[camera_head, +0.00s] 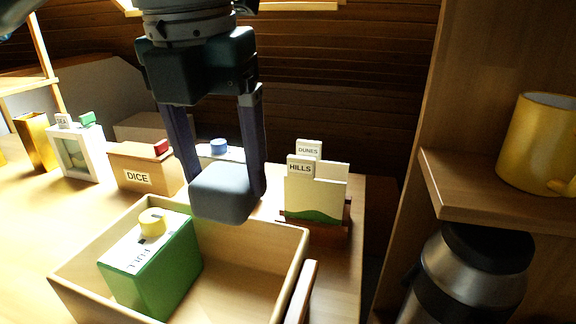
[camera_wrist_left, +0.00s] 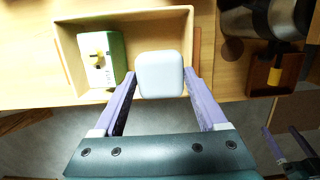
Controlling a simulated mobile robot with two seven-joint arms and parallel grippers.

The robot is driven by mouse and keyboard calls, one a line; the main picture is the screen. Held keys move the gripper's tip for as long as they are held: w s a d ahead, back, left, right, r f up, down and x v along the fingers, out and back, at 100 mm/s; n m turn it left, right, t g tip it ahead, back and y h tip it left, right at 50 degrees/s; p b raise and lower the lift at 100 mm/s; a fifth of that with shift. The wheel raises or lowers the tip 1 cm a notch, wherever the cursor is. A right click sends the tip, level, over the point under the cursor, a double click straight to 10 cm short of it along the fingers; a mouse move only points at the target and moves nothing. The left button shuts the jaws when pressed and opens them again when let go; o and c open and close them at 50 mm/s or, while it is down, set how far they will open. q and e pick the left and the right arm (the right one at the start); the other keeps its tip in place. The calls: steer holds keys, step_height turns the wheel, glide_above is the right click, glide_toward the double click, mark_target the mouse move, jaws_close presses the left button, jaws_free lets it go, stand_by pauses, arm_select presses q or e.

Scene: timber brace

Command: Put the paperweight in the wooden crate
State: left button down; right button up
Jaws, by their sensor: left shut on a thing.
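The paperweight, a smooth pale grey block with rounded edges (camera_head: 222,200), is held between the fingers of my left gripper (camera_head: 225,178). It also shows in the left wrist view (camera_wrist_left: 161,75). The wooden crate (camera_head: 270,236) is an open light-wood box below it; the left wrist view shows it too (camera_wrist_left: 122,17). The paperweight hangs over the crate's back part in the head view. My right gripper (camera_wrist_left: 288,143) shows only at the lower right of the left wrist view, its fingers apart and nothing seen between them.
A green box with a yellow knob (camera_head: 165,265) stands in the crate's left part; the right part is bare. Behind are a DICE box (camera_head: 137,179) and a card holder (camera_head: 315,225). A shelf with a yellow mug (camera_head: 535,145) and a flask (camera_head: 465,280) are at right.

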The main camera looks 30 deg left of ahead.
mark_target(218, 224)
arm_select(q)
steer(key=shift+a+f, duration=0.1)
steer(key=shift+f, duration=0.4)
step_height(218, 224, down, 19)
steer(key=b, duration=0.5)
steer(key=shift+f, duration=0.15)
jaws_free()
steer(key=shift+s+d+r+p, duration=0.1)
steer(key=shift+s+r+p, duration=0.35)
steer(key=shift+r, duration=1.55)
steer(key=shift+s+d+r+p, duration=0.1)
steer(key=shift+r+p, duration=0.65)
steer(key=shift+r, duration=1.25)
steer(key=shift+s+r+p, duration=0.3)
steer(key=shift+r+p, duration=0.3)
steer(key=shift+r, duration=1.4)
steer(key=shift+d, duration=0.1)
